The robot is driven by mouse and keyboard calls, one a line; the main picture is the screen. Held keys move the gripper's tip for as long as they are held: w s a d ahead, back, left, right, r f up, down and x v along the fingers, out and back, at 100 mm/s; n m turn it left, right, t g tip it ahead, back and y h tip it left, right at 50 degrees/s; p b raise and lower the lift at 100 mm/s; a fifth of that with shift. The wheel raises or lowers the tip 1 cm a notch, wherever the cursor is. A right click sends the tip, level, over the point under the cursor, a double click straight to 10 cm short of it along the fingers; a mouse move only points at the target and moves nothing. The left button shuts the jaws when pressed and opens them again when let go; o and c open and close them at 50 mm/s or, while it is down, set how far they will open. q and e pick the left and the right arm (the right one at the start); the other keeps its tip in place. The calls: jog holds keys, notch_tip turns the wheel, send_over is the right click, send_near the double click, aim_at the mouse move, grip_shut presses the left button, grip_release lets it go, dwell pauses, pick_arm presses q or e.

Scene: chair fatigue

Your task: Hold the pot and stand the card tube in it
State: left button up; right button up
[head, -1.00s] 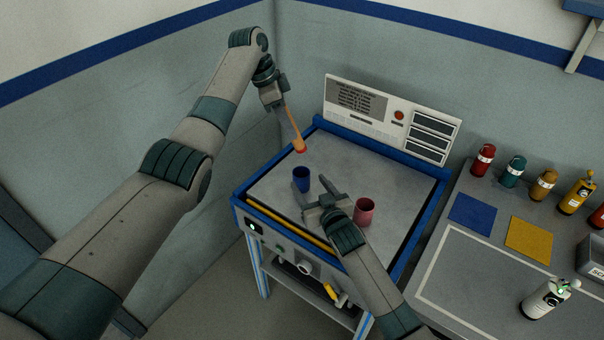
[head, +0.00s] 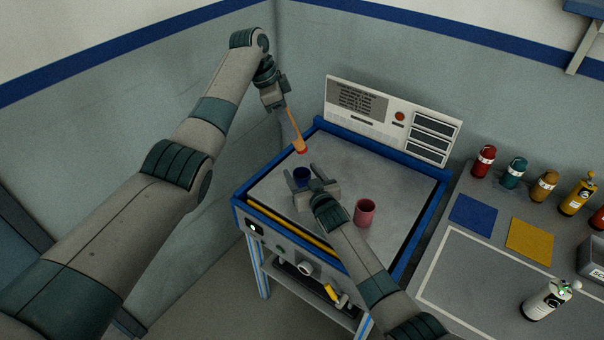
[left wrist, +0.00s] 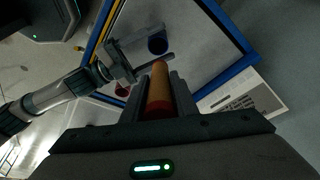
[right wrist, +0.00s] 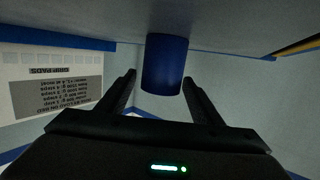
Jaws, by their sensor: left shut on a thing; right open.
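My left gripper (head: 284,104) is shut on the orange-brown card tube (head: 296,132), which has a red lower end. It holds the tube tilted in the air above the back left of the bench top; the tube also shows in the left wrist view (left wrist: 159,88). A blue pot (head: 302,174) stands on the bench top below the tube. My right gripper (head: 301,178) is open, with its fingers on either side of the blue pot. In the right wrist view the pot (right wrist: 163,66) appears between the fingertips, with a gap visible on the left.
A pink pot (head: 365,212) stands to the right of my right gripper. The bench (head: 275,192) has a raised blue rim and a panel (head: 392,115) at its back. A side counter (head: 462,262) at right holds several bottles and blue and yellow squares.

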jog(key=shift+c, duration=0.7)
jog(key=c, duration=0.9)
jog(key=shift+c, duration=0.2)
pick_arm(q)
jog(key=shift+f, duration=0.15)
notch_tip(320, 180, down, 10)
jog(key=o, duration=1.1)
